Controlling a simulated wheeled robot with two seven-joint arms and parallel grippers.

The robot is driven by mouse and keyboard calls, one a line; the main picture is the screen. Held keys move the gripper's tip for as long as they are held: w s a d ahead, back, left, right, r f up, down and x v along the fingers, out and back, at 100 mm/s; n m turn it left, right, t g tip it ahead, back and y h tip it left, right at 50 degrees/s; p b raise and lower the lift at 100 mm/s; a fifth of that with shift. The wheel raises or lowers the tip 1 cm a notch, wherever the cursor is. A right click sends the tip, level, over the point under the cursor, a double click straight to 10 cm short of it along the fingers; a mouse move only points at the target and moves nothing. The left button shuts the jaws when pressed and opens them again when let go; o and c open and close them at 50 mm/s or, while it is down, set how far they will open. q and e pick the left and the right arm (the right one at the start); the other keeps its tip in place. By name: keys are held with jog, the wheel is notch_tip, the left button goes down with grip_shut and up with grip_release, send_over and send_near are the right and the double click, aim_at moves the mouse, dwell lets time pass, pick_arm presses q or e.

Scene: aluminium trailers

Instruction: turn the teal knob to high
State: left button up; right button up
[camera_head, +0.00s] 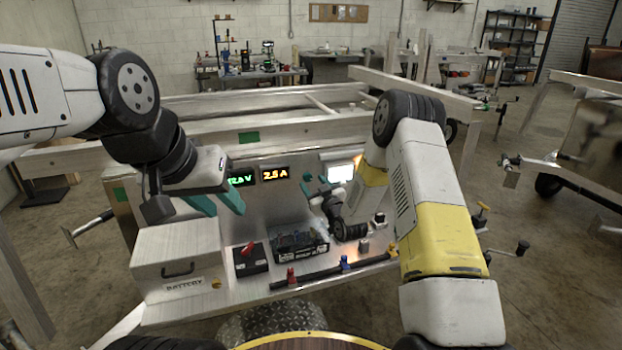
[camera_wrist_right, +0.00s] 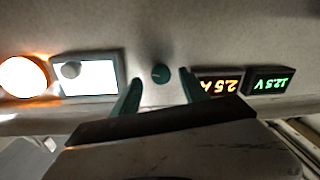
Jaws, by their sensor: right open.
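In the head view my right gripper (camera_head: 318,183) is at the panel and largely hides the knob. My left gripper (camera_head: 229,212) is open and empty above the bench, left of the displays.
The displays (camera_head: 274,174) read volts in green and 2.5 A in amber. A lit white screen (camera_head: 341,173) and a glowing orange lamp (camera_wrist_right: 22,77) are beside the knob.

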aim_at(307, 176)
jog(key=shift+x, duration=1.5)
grip_shut()
